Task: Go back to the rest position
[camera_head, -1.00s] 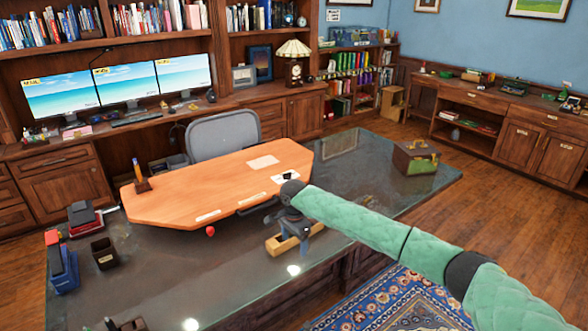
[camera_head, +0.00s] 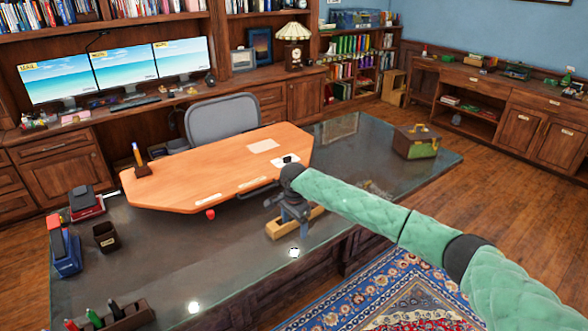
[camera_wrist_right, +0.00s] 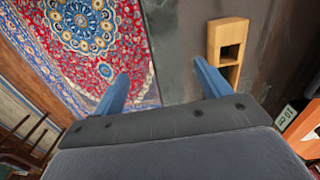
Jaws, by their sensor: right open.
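My right arm, in a green quilted sleeve, reaches in from the lower right of the head view. My right gripper (camera_head: 292,215) is over the front edge of the glass-topped desk (camera_head: 200,255). In the right wrist view its two blue fingers (camera_wrist_right: 160,88) are spread apart with nothing between them. A wooden block with a square opening (camera_head: 285,226) lies on the desk just below and behind the gripper; in the wrist view the block (camera_wrist_right: 226,45) is beyond the finger on the right, apart from it. My left gripper is in neither view.
An orange wooden desktop panel (camera_head: 215,170) stands above the glass. A grey chair (camera_head: 222,117) is behind it. A green-brown box (camera_head: 416,142) is at the desk's right. A pen tray (camera_head: 115,318) and dark cup (camera_head: 106,237) are at left. A patterned rug (camera_head: 400,300) lies in front.

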